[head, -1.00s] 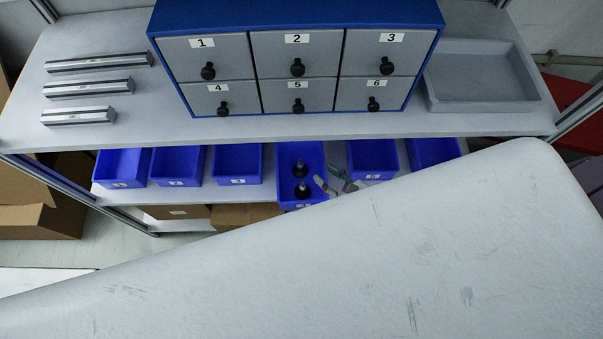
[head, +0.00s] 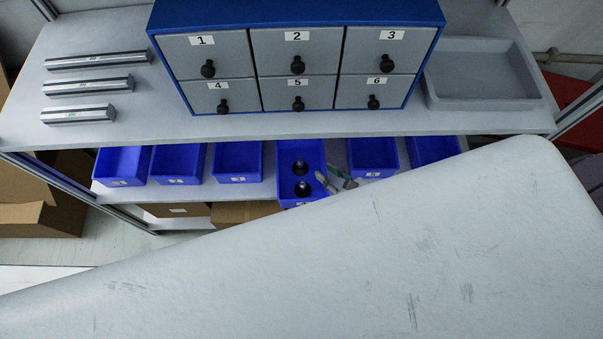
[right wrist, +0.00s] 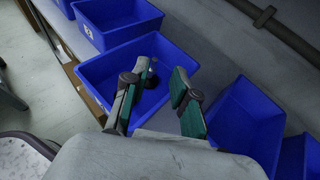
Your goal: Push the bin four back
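Bin four (head: 314,155) is the fourth blue bin from the left on the lower shelf. Its front stands out past its neighbours toward me, and it holds two round black parts (head: 300,167). My right gripper (head: 325,180) is at its front right corner. In the right wrist view the gripper (right wrist: 163,75) is open with nothing between its fingers. Its left finger overlaps the right side of bin four (right wrist: 105,72); its right finger is over the gap beside bin five (right wrist: 245,115). I cannot tell whether it touches bin four. My left gripper is not in view.
Other blue bins (head: 237,160) stand either side of bin four. The upper shelf (head: 200,128) overhangs them and carries a numbered drawer cabinet (head: 297,55), metal bars (head: 90,87) and a grey tray (head: 480,100). My own arm covers much of the lower head view.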

